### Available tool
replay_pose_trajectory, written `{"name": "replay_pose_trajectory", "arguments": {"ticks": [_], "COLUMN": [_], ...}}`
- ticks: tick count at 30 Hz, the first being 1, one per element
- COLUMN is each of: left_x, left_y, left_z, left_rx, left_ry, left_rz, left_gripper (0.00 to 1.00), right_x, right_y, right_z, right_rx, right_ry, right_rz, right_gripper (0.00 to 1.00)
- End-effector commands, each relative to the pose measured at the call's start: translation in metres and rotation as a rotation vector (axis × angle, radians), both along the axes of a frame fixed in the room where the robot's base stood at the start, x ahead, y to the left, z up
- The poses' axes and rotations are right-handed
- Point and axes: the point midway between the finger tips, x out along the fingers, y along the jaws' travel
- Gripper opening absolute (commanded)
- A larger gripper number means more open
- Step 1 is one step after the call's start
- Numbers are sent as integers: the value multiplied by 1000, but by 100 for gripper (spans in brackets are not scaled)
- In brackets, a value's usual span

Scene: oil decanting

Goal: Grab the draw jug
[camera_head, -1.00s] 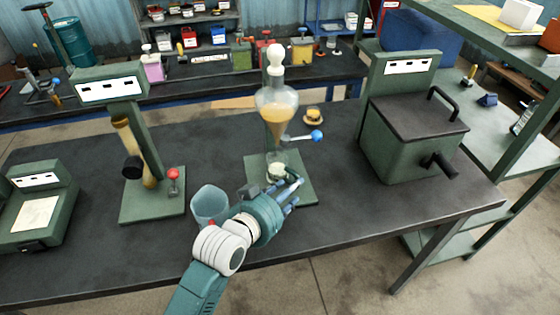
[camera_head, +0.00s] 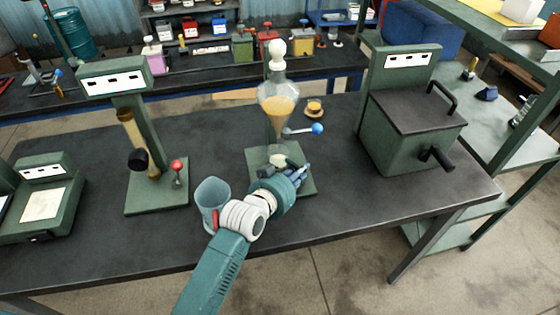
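A small clear vessel with pale contents (camera_head: 282,160) stands on the green base plate (camera_head: 307,189) under the glass separating funnel (camera_head: 278,105); it may be the draw jug. My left gripper (camera_head: 283,171) is right in front of it, with its fingers apart to either side. The gripper hides the vessel's lower part, and I cannot tell whether the fingers touch it. My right gripper is not in view.
The funnel's blue-knobbed lever (camera_head: 317,129) sticks out above the gripper. A green stand with a red knob (camera_head: 177,165) is on the left, a green box with a handle (camera_head: 410,130) on the right. An amber-topped small item (camera_head: 314,107) sits behind.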

Motion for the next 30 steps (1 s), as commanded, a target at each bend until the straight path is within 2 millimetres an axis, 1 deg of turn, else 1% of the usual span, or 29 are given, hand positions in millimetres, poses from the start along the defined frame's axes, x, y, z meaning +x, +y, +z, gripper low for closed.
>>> {"name": "replay_pose_trajectory", "arguments": {"ticks": [7,17,23,30], "left_x": [0,1,1,1], "left_y": [0,0,0,-1], "left_z": [1,5,16,36], "left_rx": [0,-1,0,-2], "left_ry": [-2,-4,-4,-6], "left_rz": [0,1,-1,0], "left_gripper": [0,0,0,0], "right_x": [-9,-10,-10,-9], "right_y": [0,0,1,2], "right_z": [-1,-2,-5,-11], "right_rx": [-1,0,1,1], "right_ry": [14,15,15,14], "right_rz": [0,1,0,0], "right_gripper": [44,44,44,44]}}
